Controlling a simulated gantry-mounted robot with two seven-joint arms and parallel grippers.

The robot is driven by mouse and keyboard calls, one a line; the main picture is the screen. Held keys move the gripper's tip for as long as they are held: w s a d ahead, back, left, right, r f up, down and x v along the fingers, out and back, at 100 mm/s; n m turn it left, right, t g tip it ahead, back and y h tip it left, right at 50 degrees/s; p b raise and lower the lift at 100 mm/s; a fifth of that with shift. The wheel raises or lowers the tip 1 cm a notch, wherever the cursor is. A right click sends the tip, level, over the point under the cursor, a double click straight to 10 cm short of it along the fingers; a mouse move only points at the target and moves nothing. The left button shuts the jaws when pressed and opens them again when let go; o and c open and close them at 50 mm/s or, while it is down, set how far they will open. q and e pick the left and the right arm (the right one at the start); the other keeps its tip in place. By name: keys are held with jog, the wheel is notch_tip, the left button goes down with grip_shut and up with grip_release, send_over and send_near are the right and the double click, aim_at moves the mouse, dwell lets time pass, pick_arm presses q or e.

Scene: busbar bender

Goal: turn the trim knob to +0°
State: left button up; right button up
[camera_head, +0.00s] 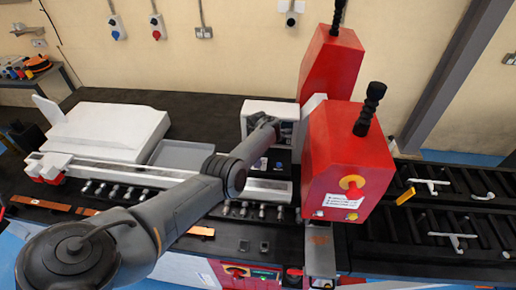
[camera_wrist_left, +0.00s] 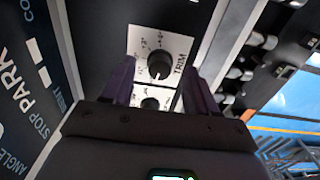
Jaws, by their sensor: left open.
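The trim knob (camera_wrist_left: 160,65) is a round black knob on a white plate (camera_wrist_left: 143,42) marked TRIM in the left wrist view. Small marks ring it, but I cannot read its setting. My left gripper (camera_wrist_left: 159,72) is open, with one dark finger on each side of the knob's plate. I cannot tell whether the fingers touch the knob. In the head view my left gripper (camera_head: 277,127) is at the white-framed control box (camera_head: 258,106), and the knob cannot be made out there. My right gripper is not in view.
A second dark knob (camera_wrist_left: 150,103) sits just below the trim knob, between the fingers. A dark panel lettered STOP and PARK (camera_wrist_left: 22,85) lies at the left. In the head view a red machine head (camera_head: 345,150) stands close to the right of the control box.

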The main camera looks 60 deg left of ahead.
pick_arm(q)
notch_tip(320, 180, up, 10)
jog(key=p, duration=0.2)
jog(key=shift+f, duration=0.15)
jog(key=shift+f, duration=0.1)
dwell(0.3)
